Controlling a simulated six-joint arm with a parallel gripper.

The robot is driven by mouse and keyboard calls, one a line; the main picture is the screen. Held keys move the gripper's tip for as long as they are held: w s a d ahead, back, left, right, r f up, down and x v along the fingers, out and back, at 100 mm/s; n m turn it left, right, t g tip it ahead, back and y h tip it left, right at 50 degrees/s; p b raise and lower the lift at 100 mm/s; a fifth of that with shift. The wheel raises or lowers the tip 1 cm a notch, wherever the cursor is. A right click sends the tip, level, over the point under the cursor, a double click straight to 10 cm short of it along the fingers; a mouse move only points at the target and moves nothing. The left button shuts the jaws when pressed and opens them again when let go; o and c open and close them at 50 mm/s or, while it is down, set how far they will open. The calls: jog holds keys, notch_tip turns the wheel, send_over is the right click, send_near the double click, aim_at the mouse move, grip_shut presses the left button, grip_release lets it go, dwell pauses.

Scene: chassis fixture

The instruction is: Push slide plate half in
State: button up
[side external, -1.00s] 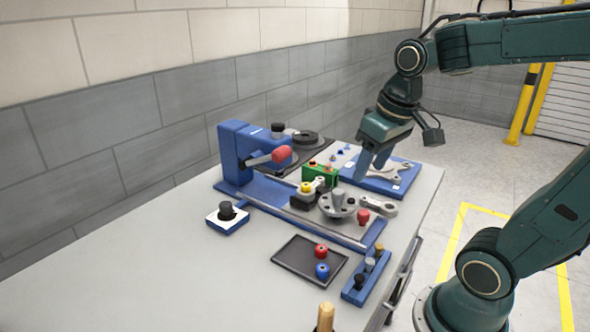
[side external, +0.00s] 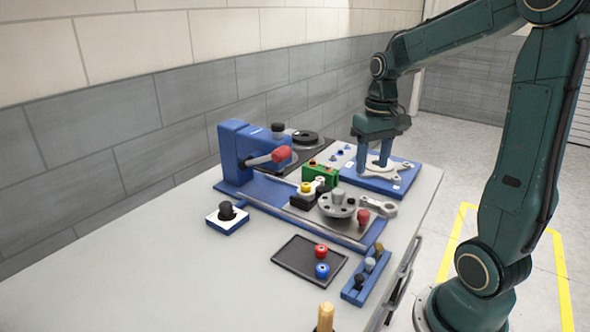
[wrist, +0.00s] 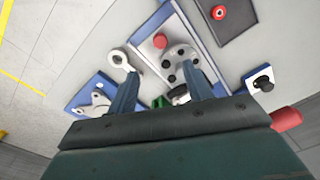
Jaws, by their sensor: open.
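The slide plate appears to be the flat grey plate (side external: 345,229) lying in the blue rail fixture (side external: 263,198). A round grey disc (side external: 337,203) and a red knob (side external: 363,216) sit on or over it; they cover much of it. In the wrist view the disc (wrist: 180,60) and red knob (wrist: 160,41) show beyond the finger ends. My gripper (side external: 374,163) points down, open and empty, over the blue board (side external: 404,176) behind the fixture. It is apart from the plate. Its two fingers (wrist: 163,92) are spread wide in the wrist view.
A metal link (side external: 383,207) lies beside the disc. A green block (side external: 323,173) and a blue clamp with a red handle (side external: 270,158) stand near the fixture. A black tray (side external: 287,262) and a blue peg holder (side external: 353,294) are in front. The left table area is clear.

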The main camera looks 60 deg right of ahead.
aim_at(364, 212)
jog(key=shift+w+a+f, duration=0.1)
jog(key=shift+a+f, duration=0.05)
jog(key=shift+f, duration=3.25)
jog(key=shift+a+f, duration=0.1)
jog(key=shift+f, duration=3.3)
